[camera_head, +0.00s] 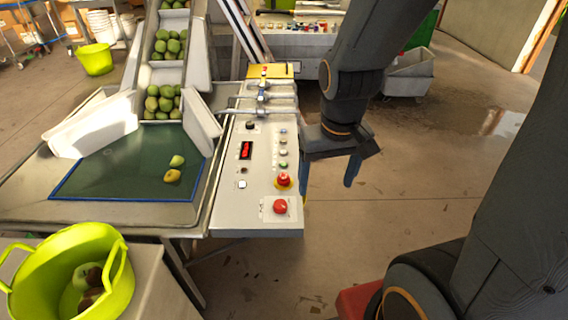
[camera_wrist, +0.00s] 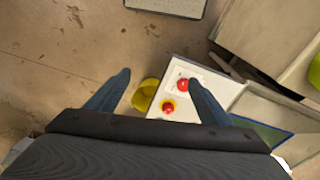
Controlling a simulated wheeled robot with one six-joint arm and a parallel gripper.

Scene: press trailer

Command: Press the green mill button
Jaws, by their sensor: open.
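The control panel (camera_head: 262,178) slopes along the right side of the conveyor in the head view. Its right column holds several small buttons, among them a small green button (camera_head: 283,164); the labels are too small to read. Below it are a red mushroom button on a yellow base (camera_head: 284,181) and a larger red button (camera_head: 280,206). My gripper (camera_head: 348,172) is to the right of the panel, apart from it, fingers pointing down. In the wrist view my gripper (camera_wrist: 158,88) is open and empty, with red buttons (camera_wrist: 183,85) by its right finger. The green button is not discernible there.
Pipes and valves (camera_head: 262,98) cross the panel's far end. The conveyor tray (camera_head: 128,190) with two fruits lies left of the panel. A yellow-green tub (camera_head: 118,285) stands at front left. A grey cart (camera_head: 408,75) is at the back right. The floor right of the panel is open.

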